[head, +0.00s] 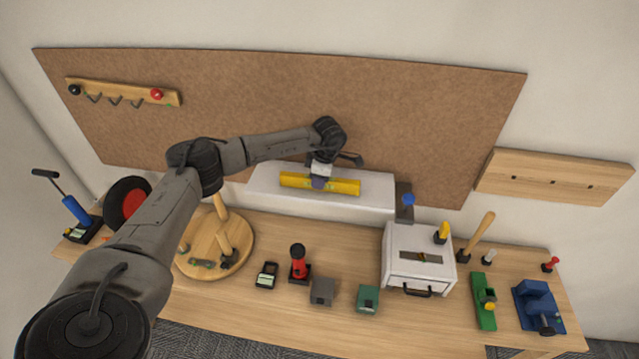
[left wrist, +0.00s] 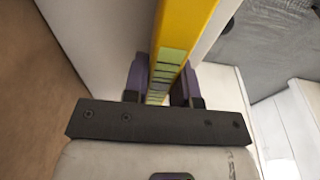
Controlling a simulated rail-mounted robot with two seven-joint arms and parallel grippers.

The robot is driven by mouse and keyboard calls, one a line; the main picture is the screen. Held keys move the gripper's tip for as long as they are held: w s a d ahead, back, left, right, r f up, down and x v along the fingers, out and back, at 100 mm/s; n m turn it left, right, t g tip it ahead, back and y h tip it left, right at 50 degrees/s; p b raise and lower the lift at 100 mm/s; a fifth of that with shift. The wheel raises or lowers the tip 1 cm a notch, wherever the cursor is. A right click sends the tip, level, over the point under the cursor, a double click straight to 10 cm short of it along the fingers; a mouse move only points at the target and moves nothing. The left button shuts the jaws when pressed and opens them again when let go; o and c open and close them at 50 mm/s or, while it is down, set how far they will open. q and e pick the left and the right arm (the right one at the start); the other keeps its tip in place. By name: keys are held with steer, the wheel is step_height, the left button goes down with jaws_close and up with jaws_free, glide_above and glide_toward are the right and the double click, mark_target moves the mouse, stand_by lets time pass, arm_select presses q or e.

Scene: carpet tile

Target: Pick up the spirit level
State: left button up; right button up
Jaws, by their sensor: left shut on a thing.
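The spirit level (head: 340,186) is a long yellow bar in the head view, lying left to right at the white shelf or box along the back of the bench. My left gripper (head: 320,182) is shut on it near its middle, reaching from above. In the left wrist view the yellow level (left wrist: 184,35) runs between the two dark purple fingers of my left gripper (left wrist: 163,90), with a greenish marked strip on its face. Whether the level touches the white surface below cannot be told. My right gripper is not in view.
The white shelf (head: 270,180) backs onto a brown board (head: 400,130). A white drawer box (head: 395,270) with a blue-knobbed dark item (head: 404,203) behind it stands to the right. A round wooden turntable (head: 190,262) with tools is on the left. Several small tools line the bench front.

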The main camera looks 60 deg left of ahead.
arm_select(q)
jaws_close()
